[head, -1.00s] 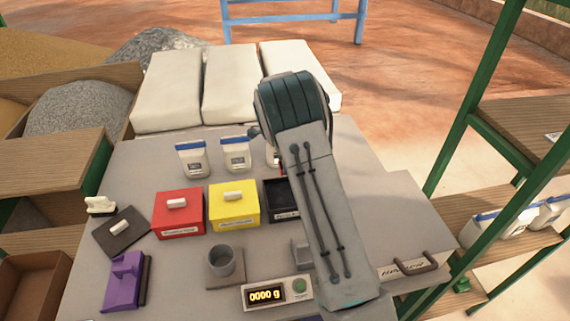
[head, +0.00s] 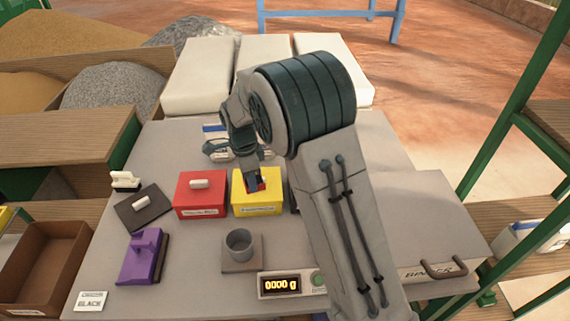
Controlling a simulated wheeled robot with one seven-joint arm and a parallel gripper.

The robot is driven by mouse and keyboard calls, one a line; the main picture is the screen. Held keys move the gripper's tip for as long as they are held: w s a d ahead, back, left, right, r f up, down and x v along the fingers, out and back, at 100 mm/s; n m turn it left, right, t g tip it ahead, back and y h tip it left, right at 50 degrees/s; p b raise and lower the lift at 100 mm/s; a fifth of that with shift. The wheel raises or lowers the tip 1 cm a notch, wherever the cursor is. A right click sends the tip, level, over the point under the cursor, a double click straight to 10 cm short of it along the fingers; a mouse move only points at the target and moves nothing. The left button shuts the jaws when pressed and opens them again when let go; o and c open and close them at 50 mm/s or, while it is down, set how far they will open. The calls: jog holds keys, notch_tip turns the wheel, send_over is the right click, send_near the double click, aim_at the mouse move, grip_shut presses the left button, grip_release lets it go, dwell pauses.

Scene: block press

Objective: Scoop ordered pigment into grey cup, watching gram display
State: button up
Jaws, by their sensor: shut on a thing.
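My gripper (head: 254,184) is over the yellow box (head: 257,208), hiding most of its top. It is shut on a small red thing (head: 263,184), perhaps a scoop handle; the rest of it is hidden. The grey cup (head: 239,246) stands upright on a square plate (head: 242,268), nearer the front. The gram display (head: 280,285) reads 0000 g. A card (head: 90,304) at the front left reads BLACK. A dark lid with a white handle (head: 143,208) lies left of the red box (head: 201,197). The black box is almost wholly behind my arm.
A purple block-shaped tool (head: 142,257) lies at the left, a white-handled brush (head: 125,181) behind it. Pale sacks (head: 262,62) line the back. My arm covers the middle right of the table.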

jog(key=s+a+n+b, duration=0.3)
jog(key=s+a, duration=0.7)
jog(key=s, duration=0.4)
jog(key=shift+g+y, duration=0.3)
jog(key=shift+y, duration=0.5)
jog(key=d+f+b, duration=0.1)
jog(key=w+d+f+b, duration=0.1)
jog(key=f, duration=0.1)
jog(key=f+b, duration=0.1)
jog(key=f, duration=0.1)
jog(key=shift+w+d, duration=0.3)
jog(key=shift+d, duration=0.1)
jog(key=shift+w+d+g+y+b, duration=0.4)
jog(key=shift+d+g+y+b, duration=0.35)
jog(key=shift+y, duration=0.65)
jog(key=shift+w+d+g+y+b, duration=0.4)
jog(key=shift+d+g+y+b, duration=0.35)
jog(key=shift+y, duration=0.65)
jog(key=shift+w+d+g+y+b, duration=0.5)
jog(key=shift+g+y, duration=0.4)
jog(key=shift+y, duration=0.5)
jog(key=shift+s, duration=0.1)
